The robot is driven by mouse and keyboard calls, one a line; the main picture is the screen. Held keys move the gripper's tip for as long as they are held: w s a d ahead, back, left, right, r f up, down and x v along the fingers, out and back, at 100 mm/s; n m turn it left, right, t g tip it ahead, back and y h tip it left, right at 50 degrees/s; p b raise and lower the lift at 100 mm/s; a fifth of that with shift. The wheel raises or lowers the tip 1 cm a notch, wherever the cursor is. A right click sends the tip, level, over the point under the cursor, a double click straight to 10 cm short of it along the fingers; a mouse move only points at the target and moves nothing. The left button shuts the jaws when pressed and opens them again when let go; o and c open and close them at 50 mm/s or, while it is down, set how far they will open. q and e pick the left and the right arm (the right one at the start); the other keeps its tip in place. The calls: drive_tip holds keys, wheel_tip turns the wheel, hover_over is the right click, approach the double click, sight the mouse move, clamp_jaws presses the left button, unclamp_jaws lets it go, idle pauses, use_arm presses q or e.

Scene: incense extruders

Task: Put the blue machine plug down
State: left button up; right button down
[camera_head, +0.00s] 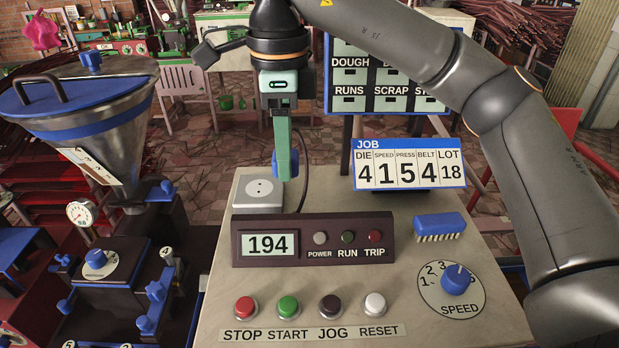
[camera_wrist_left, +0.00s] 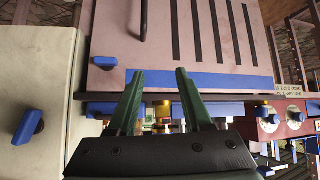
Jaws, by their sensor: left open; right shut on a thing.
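The blue plug (camera_head: 294,164) is in my right gripper (camera_head: 285,178) in the head view. The green fingers hang downward, shut on it, and hide most of it. A dark cord (camera_head: 304,170) runs down beside it. The plug is above the bench top (camera_head: 330,197), just behind and right of a grey two-hole socket block (camera_head: 258,194); I cannot tell the exact gap. My left gripper (camera_wrist_left: 158,75) shows only in the left wrist view; its two green fingers are apart with nothing between them.
On the bench stand a meter box (camera_head: 312,239) reading 194, a row of buttons (camera_head: 315,307), a speed dial (camera_head: 455,282), a blue brush-like block (camera_head: 438,228) and a job board (camera_head: 408,163). A hopper machine (camera_head: 95,110) stands left. Bare bench shows right of the socket block.

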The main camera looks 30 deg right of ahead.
approach(311, 199)
drive_tip(key=shift+s+a+f+b, duration=0.3)
drive_tip(key=shift+s+a, duration=0.2)
drive_tip(key=shift+a, duration=0.2)
drive_tip(key=shift+w+d+f, duration=0.35)
drive_tip(key=shift+d+f, duration=0.15)
drive_tip(key=shift+f, duration=0.1)
wheel_tip(311, 199, down, 4)
drive_tip(key=shift+w+d+r, duration=0.1)
drive_tip(key=shift+d+r, duration=0.05)
drive_tip(key=shift+r, duration=0.05)
drive_tip(key=shift+f, duration=0.6)
drive_tip(key=shift+c, duration=2.1)
unclamp_jaws()
